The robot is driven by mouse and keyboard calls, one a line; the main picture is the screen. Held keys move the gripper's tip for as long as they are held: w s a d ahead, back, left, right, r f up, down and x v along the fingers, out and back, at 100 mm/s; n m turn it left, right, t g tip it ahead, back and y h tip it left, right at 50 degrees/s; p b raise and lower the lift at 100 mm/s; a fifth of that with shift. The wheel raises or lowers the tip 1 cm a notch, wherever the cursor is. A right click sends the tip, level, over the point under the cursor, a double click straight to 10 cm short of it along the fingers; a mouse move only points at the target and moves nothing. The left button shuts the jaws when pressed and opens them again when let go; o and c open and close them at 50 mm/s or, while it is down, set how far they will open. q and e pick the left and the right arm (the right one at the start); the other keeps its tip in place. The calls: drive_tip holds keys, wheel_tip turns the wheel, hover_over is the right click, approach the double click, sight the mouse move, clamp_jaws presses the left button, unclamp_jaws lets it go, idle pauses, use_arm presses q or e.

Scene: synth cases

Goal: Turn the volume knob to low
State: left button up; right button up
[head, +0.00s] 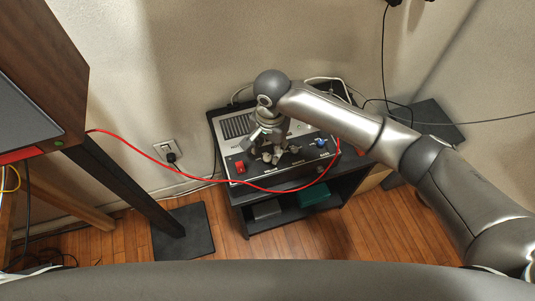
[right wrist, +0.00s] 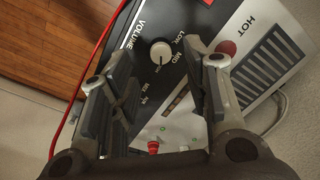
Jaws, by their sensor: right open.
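The volume knob (right wrist: 160,52) is a round pale knob on a dark panel with the printed word VOLUME beside it. LOW and MID are printed around it; which mark it points to is too small to tell. My right gripper (right wrist: 157,60) is open, with its two fingers on either side of the knob in the right wrist view; I cannot tell whether they touch it. In the head view my right gripper (head: 268,150) is over the front panel of the device (head: 236,127) and hides part of it. My left gripper is not in view.
A red switch (head: 240,166) and a blue knob (head: 321,142) sit on the same panel. A red cable (head: 200,178) droops across the device's front. The device stands on a dark shelf unit (head: 245,215) against the wall. A wooden cabinet (head: 50,50) stands at left.

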sight(267, 157)
drive_tip(key=shift+a+f, duration=0.1)
drive_tip(key=shift+f, duration=2.1)
drive_tip(key=shift+c, duration=0.3)
clamp_jaws()
